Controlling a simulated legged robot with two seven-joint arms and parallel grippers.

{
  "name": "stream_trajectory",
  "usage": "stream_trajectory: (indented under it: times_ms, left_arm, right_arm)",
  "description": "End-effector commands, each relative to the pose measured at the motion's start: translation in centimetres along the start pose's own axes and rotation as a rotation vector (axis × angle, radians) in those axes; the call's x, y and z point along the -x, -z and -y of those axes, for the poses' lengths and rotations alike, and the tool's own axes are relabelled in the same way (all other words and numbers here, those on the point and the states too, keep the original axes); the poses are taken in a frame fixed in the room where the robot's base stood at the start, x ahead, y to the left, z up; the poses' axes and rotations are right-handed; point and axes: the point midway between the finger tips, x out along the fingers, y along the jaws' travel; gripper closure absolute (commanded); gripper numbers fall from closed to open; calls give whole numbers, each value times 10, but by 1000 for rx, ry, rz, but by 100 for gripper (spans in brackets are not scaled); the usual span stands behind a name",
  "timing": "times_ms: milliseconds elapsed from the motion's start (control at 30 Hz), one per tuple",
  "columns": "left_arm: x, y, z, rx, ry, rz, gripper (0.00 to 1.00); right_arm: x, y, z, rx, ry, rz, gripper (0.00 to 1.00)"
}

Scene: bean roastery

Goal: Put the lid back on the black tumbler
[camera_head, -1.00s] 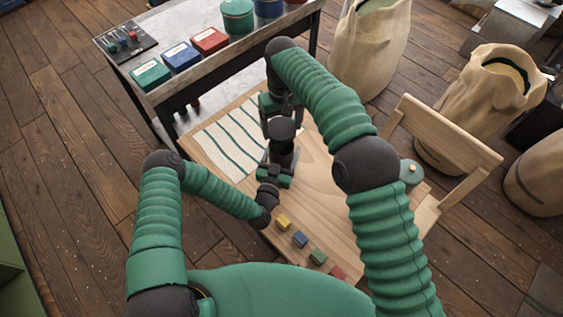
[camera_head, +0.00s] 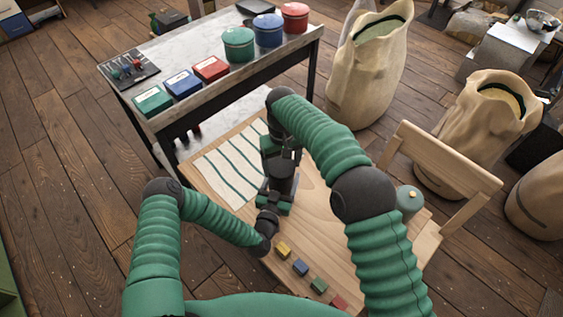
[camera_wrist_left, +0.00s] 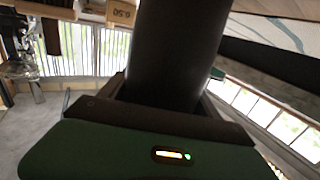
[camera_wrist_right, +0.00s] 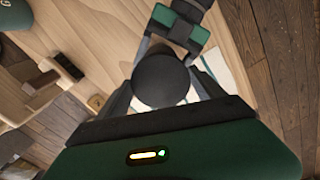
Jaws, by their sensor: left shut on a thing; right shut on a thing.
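The black tumbler (camera_head: 282,182) stands upright near the middle of the wooden table, and its dark wall fills the upper middle of the left wrist view (camera_wrist_left: 168,50). My left gripper (camera_head: 273,202) is shut on the tumbler low down. My right gripper (camera_head: 281,157) is over the tumbler's top, pointing down. In the right wrist view it is shut on the round black lid (camera_wrist_right: 162,80). The lid lines up roughly with the tumbler and hides its mouth. I cannot tell whether the lid touches the rim.
A striped cloth (camera_head: 228,172) lies left of the tumbler. Several coloured blocks (camera_head: 300,267) line the table's near edge. A grey-green canister (camera_head: 409,203) stands at the right by a wooden chair (camera_head: 445,160). A marble-topped cart (camera_head: 190,50) with tins stands behind.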

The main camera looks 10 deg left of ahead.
Motion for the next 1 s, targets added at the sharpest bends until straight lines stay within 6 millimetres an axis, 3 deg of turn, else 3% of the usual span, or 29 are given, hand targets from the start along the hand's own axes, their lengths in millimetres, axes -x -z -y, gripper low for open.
stream_trajectory:
  times_ms: [267,600,1000]
  left_arm:
    - [0,0,0,0,0,0,100]
    - [0,0,0,0,0,0,100]
    - [0,0,0,0,0,0,100]
  right_arm:
    - [0,0,0,0,0,0,60]
    - [-17,0,0,1,0,0,60]
    - [-17,0,0,0,0,0,60]
